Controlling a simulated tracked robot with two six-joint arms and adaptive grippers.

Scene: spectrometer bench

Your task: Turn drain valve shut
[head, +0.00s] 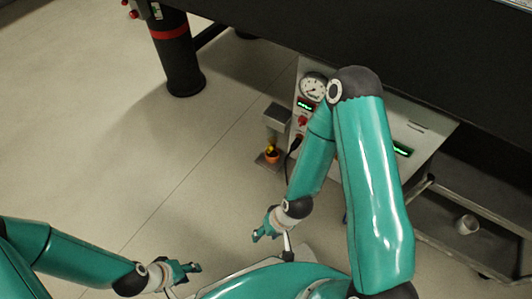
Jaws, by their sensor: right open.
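A small yellow fitting (271,148), possibly the drain valve, shows low beside the front of a grey cabinet. An orange part (272,157) sits just below it near the floor. Its handle position is too small to make out. My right gripper (259,235) is open and empty, low in front of the cabinet and well apart from the fitting. My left gripper (194,267) is further left and nearer to me, also apart from the fitting. Its fingers are too small to tell open from shut.
The grey cabinet (428,114) under the dark bench carries a round gauge (313,87) and green displays. My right arm hides part of its front. A low shelf with a metal cup (466,224) stands at right. A black bench leg (180,65) is at upper left. The floor (110,130) is clear.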

